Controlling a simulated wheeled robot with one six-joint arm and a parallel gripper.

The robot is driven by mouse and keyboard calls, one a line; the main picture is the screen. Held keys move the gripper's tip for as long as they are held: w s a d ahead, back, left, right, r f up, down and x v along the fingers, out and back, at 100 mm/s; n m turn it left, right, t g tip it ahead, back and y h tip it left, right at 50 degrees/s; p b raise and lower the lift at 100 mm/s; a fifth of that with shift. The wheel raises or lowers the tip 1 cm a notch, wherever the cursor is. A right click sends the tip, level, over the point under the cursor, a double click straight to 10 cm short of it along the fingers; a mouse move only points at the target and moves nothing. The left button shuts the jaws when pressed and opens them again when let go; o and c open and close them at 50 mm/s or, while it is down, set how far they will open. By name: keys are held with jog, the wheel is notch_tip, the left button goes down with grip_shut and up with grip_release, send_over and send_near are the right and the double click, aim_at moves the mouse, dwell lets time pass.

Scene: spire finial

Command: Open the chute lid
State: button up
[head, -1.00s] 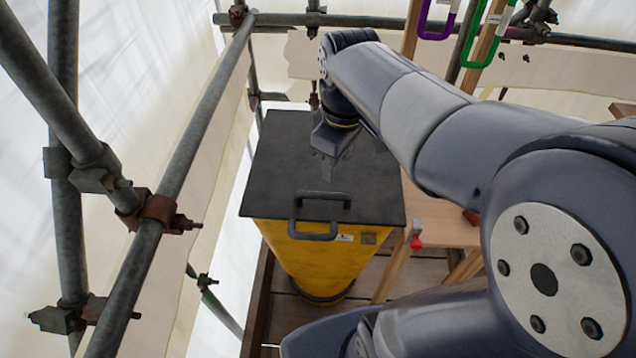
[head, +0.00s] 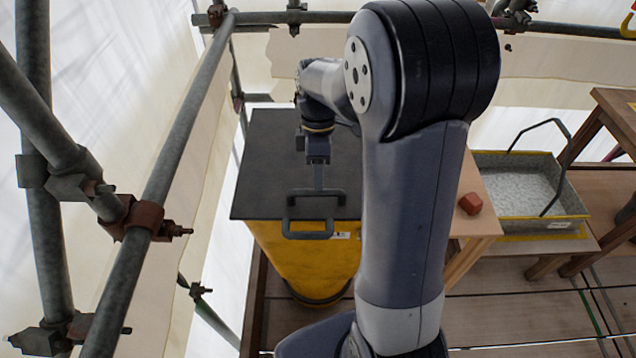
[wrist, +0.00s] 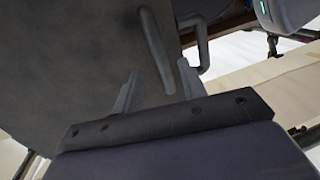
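The chute lid (head: 270,165) is a flat dark grey panel lying shut on top of the yellow chute (head: 305,260). My gripper (head: 319,183) points down over the lid, right at the handle. In the wrist view my gripper (wrist: 158,68) has its two fingers apart, with the handle bar (wrist: 154,45) showing between them. I cannot tell whether the fingers touch the bar. The lid (wrist: 75,60) fills the left of that view.
Scaffold poles (head: 175,130) stand close on the left. A wooden bench with a red block (head: 470,203) is right of the chute. A grey tray (head: 530,175) with a raised handle stands further right. My arm hides part of the lid's right side.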

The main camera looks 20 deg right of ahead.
jog(key=shift+s+a+f, duration=0.1)
jog(key=shift+s+f, duration=0.1)
jog(key=shift+f, duration=0.8)
jog(key=shift+s+f, duration=0.2)
jog(key=shift+f, duration=0.8)
jog(key=shift+c, duration=0.4)
grip_shut()
